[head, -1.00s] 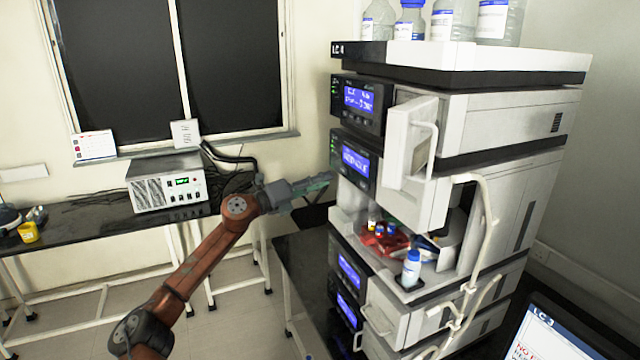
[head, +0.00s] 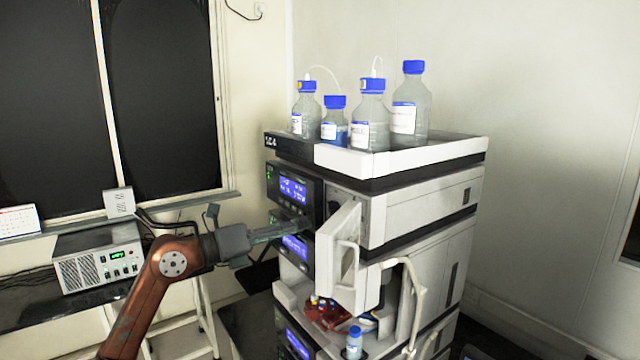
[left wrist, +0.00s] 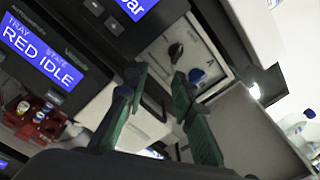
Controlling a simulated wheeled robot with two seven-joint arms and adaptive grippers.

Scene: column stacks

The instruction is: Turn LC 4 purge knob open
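The LC 4 stack (head: 420,215) stands right of centre in the head view, with a white door (head: 340,255) swung open on its front. In the left wrist view a light panel shows a black knob (left wrist: 176,52) and a blue-tipped part (left wrist: 196,75) close to it. I cannot tell for sure which is the purge knob. My left gripper (head: 288,228) reaches the front of the stack by the displays. In the left wrist view its green fingers (left wrist: 160,76) are apart with nothing between them, near and below the black knob. My right gripper is not in view.
Several blue-capped bottles (head: 371,115) stand in the white top tray (head: 400,155). A pale tube (head: 415,290) runs down the stack's side. A bench instrument (head: 98,268) stands at the left.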

